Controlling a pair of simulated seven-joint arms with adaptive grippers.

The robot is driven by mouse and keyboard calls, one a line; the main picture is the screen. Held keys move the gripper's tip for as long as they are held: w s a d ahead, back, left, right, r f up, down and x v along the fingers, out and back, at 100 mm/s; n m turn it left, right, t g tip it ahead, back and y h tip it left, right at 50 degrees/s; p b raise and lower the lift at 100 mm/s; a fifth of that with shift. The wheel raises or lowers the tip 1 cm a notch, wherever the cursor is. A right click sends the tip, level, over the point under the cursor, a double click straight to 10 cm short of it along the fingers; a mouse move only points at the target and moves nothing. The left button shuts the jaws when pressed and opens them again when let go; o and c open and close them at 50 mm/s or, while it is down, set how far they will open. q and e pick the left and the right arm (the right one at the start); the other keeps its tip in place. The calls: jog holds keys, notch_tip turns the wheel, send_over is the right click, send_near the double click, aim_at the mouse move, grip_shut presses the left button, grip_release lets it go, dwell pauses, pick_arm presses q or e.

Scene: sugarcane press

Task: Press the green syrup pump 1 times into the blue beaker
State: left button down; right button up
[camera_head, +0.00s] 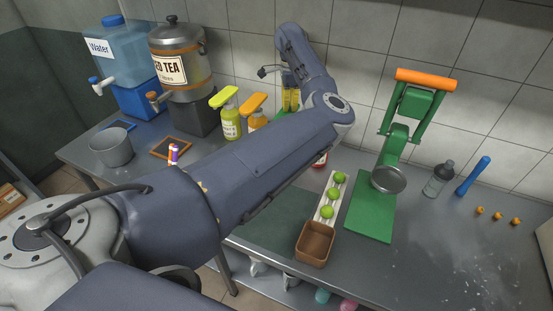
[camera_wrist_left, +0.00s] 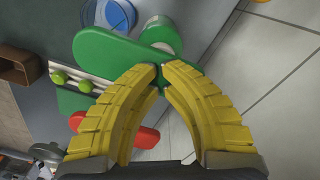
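The green syrup pump (camera_wrist_left: 100,55) shows from above in the left wrist view, with a wide flat green head over a bottle (camera_wrist_left: 161,37). In the head view only a bit of green (camera_head: 282,117) shows behind my left arm. The blue beaker (camera_wrist_left: 119,15) is near the pump in the left wrist view; my arm hides it in the head view. My left gripper (camera_wrist_left: 159,70) has its yellow fingertips together, with nothing seen between them, over the green head; contact cannot be told. It points down in the head view (camera_head: 291,106). My right gripper is not in view.
A red pump (camera_wrist_left: 145,137) stands beside the green one. Yellow-green (camera_head: 230,122) and orange (camera_head: 255,119) pump bottles stand left of my gripper. A green press (camera_head: 397,135), limes in a white rack (camera_head: 322,210) and a brown box (camera_head: 315,246) are to the right.

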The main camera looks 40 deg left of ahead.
pick_arm(q)
jog(key=shift+f, duration=0.95)
jog(key=shift+r, duration=3.15)
jog(key=shift+r, duration=0.15)
jog(key=shift+r, duration=2.9)
